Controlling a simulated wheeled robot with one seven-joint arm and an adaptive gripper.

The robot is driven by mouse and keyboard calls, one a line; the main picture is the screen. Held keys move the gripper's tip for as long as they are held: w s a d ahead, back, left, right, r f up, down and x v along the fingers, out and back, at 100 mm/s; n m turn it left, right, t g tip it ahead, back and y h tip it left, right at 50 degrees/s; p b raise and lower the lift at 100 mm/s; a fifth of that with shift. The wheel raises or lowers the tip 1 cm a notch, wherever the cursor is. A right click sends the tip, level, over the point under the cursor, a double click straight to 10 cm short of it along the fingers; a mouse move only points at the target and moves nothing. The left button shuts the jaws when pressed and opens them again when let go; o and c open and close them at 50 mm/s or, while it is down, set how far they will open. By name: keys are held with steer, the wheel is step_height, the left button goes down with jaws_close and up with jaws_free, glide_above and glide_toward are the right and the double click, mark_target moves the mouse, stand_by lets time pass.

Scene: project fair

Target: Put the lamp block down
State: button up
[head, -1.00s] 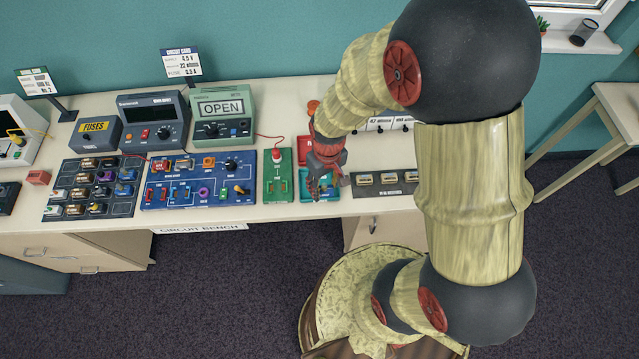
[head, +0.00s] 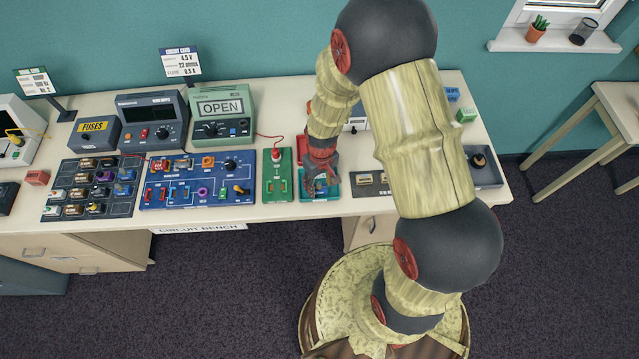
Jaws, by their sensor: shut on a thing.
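My gripper (head: 319,178) points down over a small red-and-teal tray (head: 333,192) at the front of the bench, right of a green panel. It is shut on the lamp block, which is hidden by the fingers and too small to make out. I cannot tell whether the block touches the tray.
The green panel (head: 277,185) with a red-topped post and a blue circuit board (head: 200,180) lie to the left. A meter reading OPEN (head: 222,117) stands behind them. A holder with small modules (head: 369,181) is close on the right, partly behind my arm.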

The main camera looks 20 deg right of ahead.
steer(key=shift+f+b, duration=0.4)
steer(key=shift+f, duration=0.1)
steer(key=shift+f, duration=0.15)
steer(key=o, duration=1.2)
steer(key=shift+o, duration=0.3)
